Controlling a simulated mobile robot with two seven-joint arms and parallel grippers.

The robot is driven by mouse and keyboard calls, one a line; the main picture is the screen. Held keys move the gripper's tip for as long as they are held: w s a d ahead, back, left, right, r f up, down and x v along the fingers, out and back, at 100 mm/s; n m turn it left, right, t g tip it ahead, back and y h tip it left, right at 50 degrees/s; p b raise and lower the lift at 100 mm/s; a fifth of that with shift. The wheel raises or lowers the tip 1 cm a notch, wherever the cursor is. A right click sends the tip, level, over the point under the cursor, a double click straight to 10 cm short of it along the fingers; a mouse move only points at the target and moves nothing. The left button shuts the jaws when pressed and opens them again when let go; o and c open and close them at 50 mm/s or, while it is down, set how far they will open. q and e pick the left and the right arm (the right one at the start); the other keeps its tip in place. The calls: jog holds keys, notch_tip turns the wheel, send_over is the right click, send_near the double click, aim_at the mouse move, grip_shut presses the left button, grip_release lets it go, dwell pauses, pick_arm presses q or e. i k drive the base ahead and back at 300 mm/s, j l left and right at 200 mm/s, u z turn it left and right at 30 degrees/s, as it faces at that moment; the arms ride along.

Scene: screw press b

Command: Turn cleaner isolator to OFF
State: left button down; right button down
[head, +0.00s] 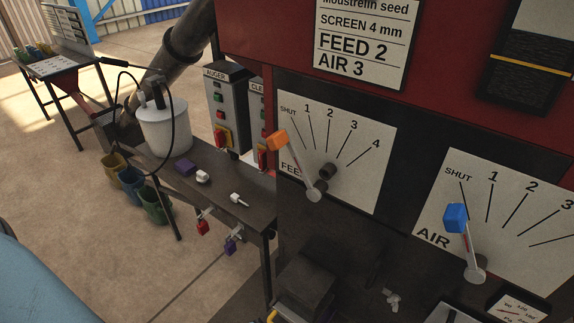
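A grey control box labelled "CLE..." (257,110) stands at the back of the dark bench, partly hidden behind the red machine's edge. A red and yellow rotary switch (262,157) shows low on its front; its right part is cut off and its position cannot be read. Beside it on the left stands the box labelled "AUGER" (228,79), with green and red buttons and its own red and yellow switch (222,138). Neither of my grippers shows in this view.
The dark bench (225,188) bears a white canister (165,128) and small padlock-like items. Red (202,228) and purple (231,246) padlocks hang at its front edge. The FEED lever (278,140) and AIR lever (456,218) project from the machine. Open floor lies left.

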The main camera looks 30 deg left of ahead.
aim_at(262, 155)
jog(key=u, duration=1.25)
